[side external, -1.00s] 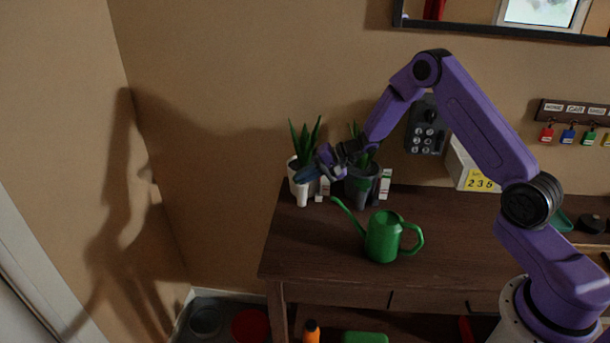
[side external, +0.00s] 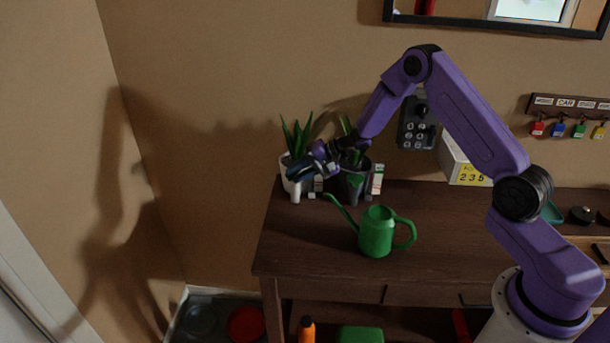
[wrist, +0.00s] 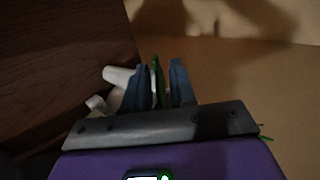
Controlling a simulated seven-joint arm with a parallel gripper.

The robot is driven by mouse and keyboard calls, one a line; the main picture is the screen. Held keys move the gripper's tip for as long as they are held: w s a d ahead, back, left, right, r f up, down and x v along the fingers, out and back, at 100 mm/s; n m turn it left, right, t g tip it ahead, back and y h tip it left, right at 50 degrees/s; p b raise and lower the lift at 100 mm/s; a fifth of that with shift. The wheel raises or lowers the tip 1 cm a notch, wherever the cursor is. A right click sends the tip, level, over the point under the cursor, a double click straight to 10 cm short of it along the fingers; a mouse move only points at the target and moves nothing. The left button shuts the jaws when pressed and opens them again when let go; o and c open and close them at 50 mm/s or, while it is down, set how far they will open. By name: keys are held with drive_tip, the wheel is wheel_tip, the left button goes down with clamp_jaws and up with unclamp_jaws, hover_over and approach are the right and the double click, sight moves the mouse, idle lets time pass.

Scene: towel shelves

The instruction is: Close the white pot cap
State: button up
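The white pot (side external: 286,184) stands at the table's back left corner with a spiky green plant in it. Its white spout-like part (side external: 296,194) points toward the front, and this part also shows in the wrist view (wrist: 117,75). A small white piece, perhaps the cap (wrist: 96,103), is beside the spout in the wrist view. I cannot tell whether it is closed. My gripper (side external: 298,171) is in front of the pot's upper part and hides some of it. In the wrist view the blue fingers (wrist: 161,76) are apart, with a green leaf (wrist: 156,75) showing between them.
A dark pot (side external: 353,184) with a plant stands right of the white pot, close under my wrist. A green watering can (side external: 376,232) stands in front, its spout pointing toward the pots. The brown table (side external: 300,245) is clear at its front left. The wall is close behind.

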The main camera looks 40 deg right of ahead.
sight(289, 177)
drive_tip(key=shift+f, duration=0.1)
